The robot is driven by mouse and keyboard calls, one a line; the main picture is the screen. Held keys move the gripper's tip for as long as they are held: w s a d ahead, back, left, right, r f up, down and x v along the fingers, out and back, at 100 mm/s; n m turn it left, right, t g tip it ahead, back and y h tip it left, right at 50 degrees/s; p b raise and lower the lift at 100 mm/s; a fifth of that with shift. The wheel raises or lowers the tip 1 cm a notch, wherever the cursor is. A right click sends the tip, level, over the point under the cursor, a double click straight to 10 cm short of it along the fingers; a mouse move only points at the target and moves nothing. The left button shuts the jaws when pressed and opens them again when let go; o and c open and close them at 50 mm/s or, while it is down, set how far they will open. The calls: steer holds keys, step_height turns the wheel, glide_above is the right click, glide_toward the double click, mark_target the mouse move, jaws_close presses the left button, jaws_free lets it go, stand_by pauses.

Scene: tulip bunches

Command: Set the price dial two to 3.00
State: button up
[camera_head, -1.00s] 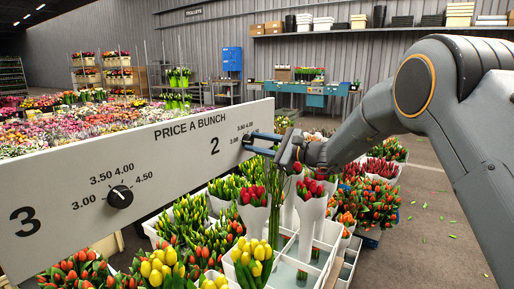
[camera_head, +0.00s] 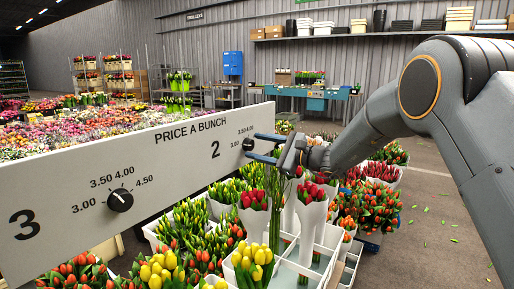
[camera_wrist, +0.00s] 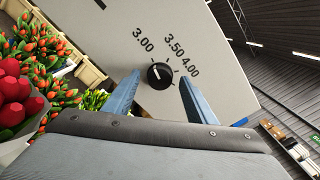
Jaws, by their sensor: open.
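Price dial two (camera_head: 248,144) is a black round knob at the right end of the grey price board (camera_head: 130,172), beside the large "2". In the wrist view the dial (camera_wrist: 160,75) sits among the marks 3.00, 3.50 and 4.00. A small light mark shows on its face, but I cannot tell its reading surely. My gripper (camera_head: 252,146) is at the board's right end. In the wrist view my gripper (camera_wrist: 160,82) is open, with one blue finger on each side of the dial and visible gaps between fingers and knob.
Another black dial (camera_head: 120,200) sits on the board beside the large "3". White crates (camera_head: 287,272) with tulip bunches stand below the board and my gripper. A flower bed (camera_head: 80,130) lies behind the board. Open floor (camera_head: 440,215) shows at the right.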

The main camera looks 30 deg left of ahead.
steer(key=d, duration=0.7)
steer(key=shift+s, duration=0.3)
steer(key=s+d+f+n+h+p, duration=0.3)
steer(key=s+d+h, duration=0.3)
steer(key=s+d, duration=0.5)
steer(key=s+d+f+n+g+h+p, duration=0.1)
steer(key=s+d+f+n+h+p, duration=0.2)
steer(key=d, duration=2)
steer(key=s+d+f+n+h+p, duration=0.3)
steer(key=s+d+h, duration=0.6)
steer(key=s+d, duration=0.8)
steer(key=s+n+p, duration=0.1)
steer(key=s, duration=0.1)
steer(key=shift+s+f+n+g, duration=0.3)
steer(key=shift+s, duration=0.1)
